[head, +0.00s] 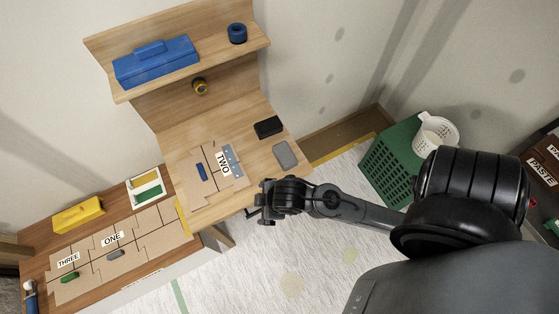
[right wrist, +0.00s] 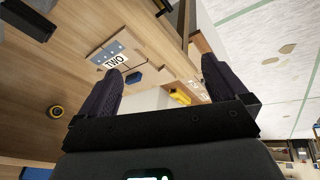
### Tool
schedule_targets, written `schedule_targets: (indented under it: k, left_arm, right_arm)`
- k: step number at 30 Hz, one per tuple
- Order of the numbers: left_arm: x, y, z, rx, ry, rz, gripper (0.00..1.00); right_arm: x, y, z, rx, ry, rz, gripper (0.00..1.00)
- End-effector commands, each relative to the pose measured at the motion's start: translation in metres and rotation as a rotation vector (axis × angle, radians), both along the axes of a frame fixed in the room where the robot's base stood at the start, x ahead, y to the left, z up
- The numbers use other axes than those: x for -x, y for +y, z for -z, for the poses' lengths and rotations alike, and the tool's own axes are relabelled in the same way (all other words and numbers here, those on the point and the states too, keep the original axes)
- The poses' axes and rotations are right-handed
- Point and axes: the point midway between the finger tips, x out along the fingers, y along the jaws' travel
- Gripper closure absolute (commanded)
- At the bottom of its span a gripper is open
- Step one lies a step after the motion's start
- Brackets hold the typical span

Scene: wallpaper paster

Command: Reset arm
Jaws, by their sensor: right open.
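My right arm comes in from the right in the head view. Its gripper (head: 258,209) is over the front right edge of the wooden desk. In the right wrist view its two dark fingers (right wrist: 162,72) stand wide apart with nothing between them. The panel marked TWO (head: 223,163) lies on the desk, left of and beyond the gripper. It also shows in the right wrist view (right wrist: 115,61). A small blue block (head: 202,172) lies on the panel. My left gripper is not in view.
A blue toolbox (head: 156,62) and a blue tape roll (head: 237,33) stand on the shelf. A black box (head: 268,127) and a grey block (head: 285,155) lie on the desk. A green crate (head: 391,160) stands to the right. Panels ONE (head: 112,239) and THREE (head: 68,260) lie on the lower left table.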

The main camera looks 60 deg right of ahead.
Motion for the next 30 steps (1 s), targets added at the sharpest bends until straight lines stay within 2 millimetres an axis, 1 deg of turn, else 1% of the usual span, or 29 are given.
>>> schedule_targets:
  k: [1,3,7,11,21,25,30]
  left_arm:
    - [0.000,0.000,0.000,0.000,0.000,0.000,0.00]
    - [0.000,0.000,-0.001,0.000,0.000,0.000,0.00]
    - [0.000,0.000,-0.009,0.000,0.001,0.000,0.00]
    - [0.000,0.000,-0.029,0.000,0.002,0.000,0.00]
    - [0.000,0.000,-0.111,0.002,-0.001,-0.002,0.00]
    - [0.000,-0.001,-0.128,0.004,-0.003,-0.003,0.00]
    - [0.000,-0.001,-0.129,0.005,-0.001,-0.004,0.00]
  right_arm:
    - [0.015,-0.002,-0.007,-0.049,0.028,0.108,0.01]
    - [0.029,-0.006,-0.014,-0.097,0.060,0.227,0.01]
    - [0.043,-0.010,-0.029,-0.142,0.092,0.339,0.01]
    - [0.045,-0.011,-0.050,-0.149,0.098,0.358,0.01]
    - [0.044,-0.010,-0.131,-0.147,0.096,0.351,0.01]
    - [0.044,-0.010,-0.147,-0.146,0.096,0.350,0.01]
    - [0.044,-0.010,-0.148,-0.146,0.096,0.349,0.01]
